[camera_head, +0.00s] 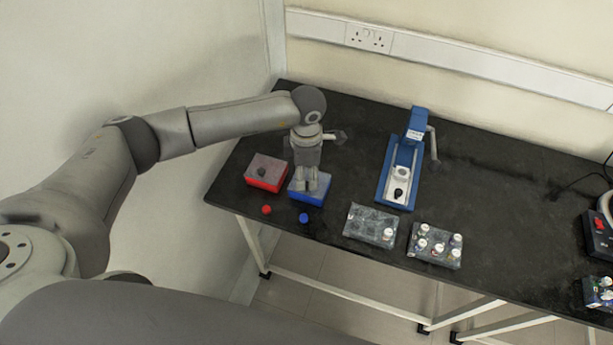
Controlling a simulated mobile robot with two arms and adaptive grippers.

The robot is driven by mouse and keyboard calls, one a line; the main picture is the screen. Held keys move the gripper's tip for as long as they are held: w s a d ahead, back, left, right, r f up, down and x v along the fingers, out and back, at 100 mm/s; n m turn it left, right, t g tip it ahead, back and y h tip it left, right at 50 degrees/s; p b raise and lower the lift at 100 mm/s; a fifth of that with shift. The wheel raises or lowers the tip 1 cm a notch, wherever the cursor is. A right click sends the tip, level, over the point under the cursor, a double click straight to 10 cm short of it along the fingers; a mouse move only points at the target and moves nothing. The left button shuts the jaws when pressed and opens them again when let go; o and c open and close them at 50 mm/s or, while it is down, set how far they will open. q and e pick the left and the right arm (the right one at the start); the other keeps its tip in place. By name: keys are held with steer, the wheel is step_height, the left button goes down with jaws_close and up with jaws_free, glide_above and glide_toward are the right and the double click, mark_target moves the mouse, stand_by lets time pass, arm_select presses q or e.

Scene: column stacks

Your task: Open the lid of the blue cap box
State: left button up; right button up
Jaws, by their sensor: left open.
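The blue cap box (307,198) stands near the front left of the black table, and its front and side faces show. My left gripper (309,183) is over this box, pointing down, with its fingers at the lid. It hides most of the box's top, so I cannot tell whether the fingers touch the lid. The fingers look close together, and nothing shows held between them. A small blue cap (303,218) lies on the table in front of the box. My right gripper is not in view.
A blue press device (404,165) stands to the right. Two vial racks (370,226) (435,247) sit near the front edge. Bare table (500,190) lies further right.

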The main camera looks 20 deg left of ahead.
mark_target(307, 184)
arm_select(q)
steer(key=shift+f+p, duration=0.3)
steer(key=shift+f, duration=1.6)
jaws_close()
